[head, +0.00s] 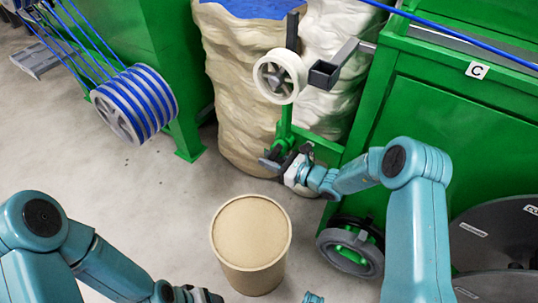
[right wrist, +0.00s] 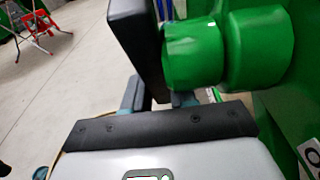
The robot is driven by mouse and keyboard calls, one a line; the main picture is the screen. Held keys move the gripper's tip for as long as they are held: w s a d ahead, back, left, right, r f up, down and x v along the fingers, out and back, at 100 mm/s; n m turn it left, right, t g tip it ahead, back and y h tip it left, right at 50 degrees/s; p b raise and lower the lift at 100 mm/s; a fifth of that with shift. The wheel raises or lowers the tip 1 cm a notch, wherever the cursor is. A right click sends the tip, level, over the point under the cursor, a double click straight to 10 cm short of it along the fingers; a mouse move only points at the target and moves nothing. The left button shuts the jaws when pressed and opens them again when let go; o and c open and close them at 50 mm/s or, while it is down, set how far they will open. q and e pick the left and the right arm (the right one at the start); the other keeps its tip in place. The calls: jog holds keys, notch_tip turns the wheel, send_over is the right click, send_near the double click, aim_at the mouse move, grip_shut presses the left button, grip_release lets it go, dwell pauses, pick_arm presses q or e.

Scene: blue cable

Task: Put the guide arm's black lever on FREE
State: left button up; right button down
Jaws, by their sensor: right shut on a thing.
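The guide arm is a green upright (head: 285,122) with a white pulley wheel (head: 280,76) near its top. Its green hub shows large in the right wrist view (right wrist: 200,52). The black lever (right wrist: 138,45) stands beside this hub, close in front of my right gripper's palm. My right gripper (head: 285,162) is at the foot of the guide arm and shut on the lever; the fingertips are partly hidden. No FREE marking is readable. My left gripper (head: 200,296) shows only partly at the bottom edge, and its jaws cannot be made out.
A tan drum (head: 250,232) stands on the floor in front. Wrapped sacks (head: 238,95) stand behind the guide arm. A green machine (head: 455,120) with a C plate is at the right. A blue cable reel (head: 135,105) is at the left. Floor between reel and drum is clear.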

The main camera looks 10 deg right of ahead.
jog(key=g+h+p, duration=0.2)
jog(key=p, duration=0.3)
jog(key=s+d+g+h+p, duration=0.1)
jog(key=g+h+p, duration=0.1)
jog(key=p, duration=0.3)
jog(key=s+d+g+h+p, duration=0.1)
jog(key=g+h+p, duration=0.1)
jog(key=p, duration=0.4)
jog(key=shift+s+d, duration=0.1)
jog(key=c, duration=1)
grip_release()
jog(key=shift+r, duration=0.1)
jog(key=p+v, duration=0.2)
jog(key=v, duration=1.4)
jog(key=shift+r, duration=0.25)
